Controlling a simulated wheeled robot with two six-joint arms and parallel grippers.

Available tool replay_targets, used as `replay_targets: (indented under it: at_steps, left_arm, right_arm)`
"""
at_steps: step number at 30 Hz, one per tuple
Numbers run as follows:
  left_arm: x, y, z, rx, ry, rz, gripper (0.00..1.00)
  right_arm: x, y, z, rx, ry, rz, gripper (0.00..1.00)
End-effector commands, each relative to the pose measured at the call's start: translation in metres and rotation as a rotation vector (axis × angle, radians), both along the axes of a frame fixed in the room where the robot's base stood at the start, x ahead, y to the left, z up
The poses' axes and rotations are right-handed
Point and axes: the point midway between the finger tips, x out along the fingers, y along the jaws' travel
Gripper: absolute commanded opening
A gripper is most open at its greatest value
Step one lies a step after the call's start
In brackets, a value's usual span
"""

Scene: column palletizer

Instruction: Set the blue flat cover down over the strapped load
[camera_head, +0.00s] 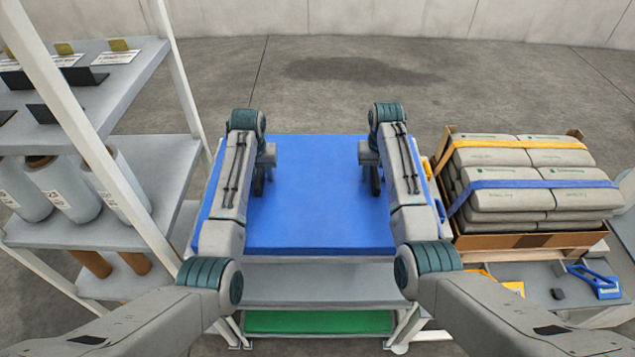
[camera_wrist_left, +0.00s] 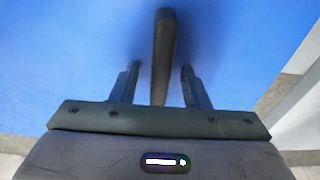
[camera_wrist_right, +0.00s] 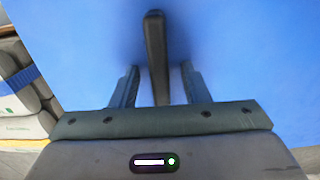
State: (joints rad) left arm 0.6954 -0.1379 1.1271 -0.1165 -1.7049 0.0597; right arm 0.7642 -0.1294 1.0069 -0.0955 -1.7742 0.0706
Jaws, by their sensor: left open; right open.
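The blue flat cover (camera_head: 318,200) lies flat on a grey stand straight ahead. In each wrist view a dark upright grip bar stands on it: one in the left wrist view (camera_wrist_left: 163,55), one in the right wrist view (camera_wrist_right: 155,55). My left gripper (camera_wrist_left: 160,80) is open, with its fingers on either side of the bar and apart from it. My right gripper (camera_wrist_right: 158,80) is open around the other bar in the same way. The strapped load (camera_head: 535,178) is a stack of grey sacks with a yellow and a blue strap, in a brown tray at the right.
A grey bench (camera_head: 540,285) under the load holds a blue strap tool (camera_head: 596,280). A green panel (camera_head: 318,321) sits low under the stand. The floor behind is clear.

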Motion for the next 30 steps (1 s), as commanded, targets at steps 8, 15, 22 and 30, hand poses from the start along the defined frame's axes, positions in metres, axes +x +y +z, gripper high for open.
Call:
replay_targets:
  at_steps: [8,15,22,30]
  left_arm:
    - [0.0,0.0,0.0,0.0,0.0,0.0,0.24]
    - [0.0,0.0,0.0,0.0,0.0,0.0,0.0]
    - [0.0,0.0,0.001,0.0,-0.001,0.0,0.0]
    - [0.0,0.0,0.01,0.0,-0.001,0.0,0.0]
  right_arm:
    - [0.0,0.0,0.0,0.0,0.0,0.0,0.24]
    - [0.0,0.0,0.0,0.0,0.0,0.0,0.0]
    - [0.0,0.0,0.001,0.0,-0.001,0.0,0.0]
    - [0.0,0.0,0.01,0.0,-0.001,0.0,0.0]
